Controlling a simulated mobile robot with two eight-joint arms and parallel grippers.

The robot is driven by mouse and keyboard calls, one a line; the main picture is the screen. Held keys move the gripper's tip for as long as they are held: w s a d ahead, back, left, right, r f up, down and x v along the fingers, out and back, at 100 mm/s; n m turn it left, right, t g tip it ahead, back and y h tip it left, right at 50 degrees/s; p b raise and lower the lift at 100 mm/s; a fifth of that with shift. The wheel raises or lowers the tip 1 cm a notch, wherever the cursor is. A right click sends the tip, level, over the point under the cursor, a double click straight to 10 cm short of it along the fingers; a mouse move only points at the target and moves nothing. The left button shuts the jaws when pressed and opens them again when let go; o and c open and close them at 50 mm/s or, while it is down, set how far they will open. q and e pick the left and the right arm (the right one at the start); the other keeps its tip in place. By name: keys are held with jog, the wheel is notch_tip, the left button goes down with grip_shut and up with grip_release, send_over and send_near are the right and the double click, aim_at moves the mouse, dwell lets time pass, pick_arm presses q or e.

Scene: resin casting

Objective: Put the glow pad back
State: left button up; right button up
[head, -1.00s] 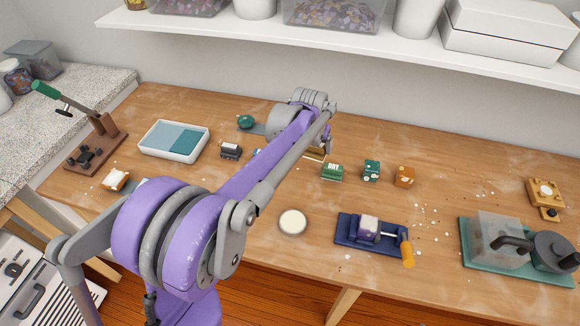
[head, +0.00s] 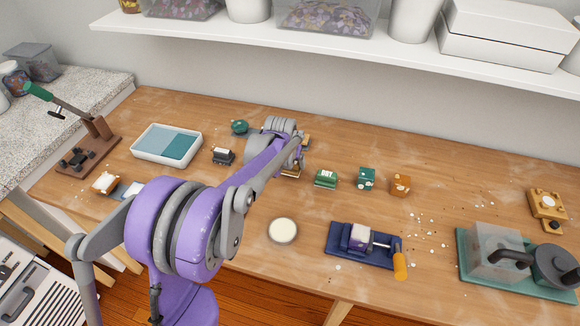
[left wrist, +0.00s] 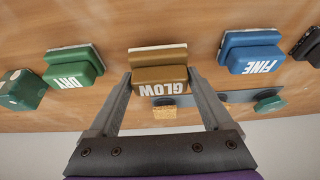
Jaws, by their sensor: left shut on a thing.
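The glow pad is a brown block marked GLOW with a pale base edge. It sits between the fingers of my left gripper (left wrist: 160,88) in the left wrist view, where the pad (left wrist: 158,74) is held over or at the wooden table top. The gripper is shut on it. In the head view my arm hides most of the gripper and the pad, near the middle of the table. The green DRY pad (left wrist: 73,66) and the blue FINE pad (left wrist: 251,53) lie on either side of it with gaps. My right gripper is not in view.
The DRY pad also shows in the head view (head: 326,178), near a teal block (head: 367,178) and an orange block (head: 399,185). A black pad (head: 223,156) lies left of my arm. A white tray (head: 140,152) stands farther left. A cream-filled round dish (head: 283,231) is at the front.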

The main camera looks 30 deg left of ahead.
pick_arm(q)
jog(key=shift+f, duration=0.95)
jog(key=shift+f, duration=0.1)
jog(key=o, duration=1.5)
jog(key=shift+r, duration=0.25)
jog(key=v, duration=1.2)
jog(key=s+d+f+m, duration=0.1)
jog(key=s+d, duration=0.3)
jog(key=s, duration=0.4)
jog(key=s+d+f+m, duration=0.1)
jog(key=s+d+f, duration=0.2)
jog(key=s, duration=0.6)
jog(key=s+d+f+h, duration=0.1)
jog(key=s+d+f, duration=0.1)
jog(key=s+d, duration=0.5)
jog(key=shift+s+f+m+t+p, duration=0.15)
jog(key=shift+s+m+t+p, duration=0.25)
jog(key=shift+s, duration=0.25)
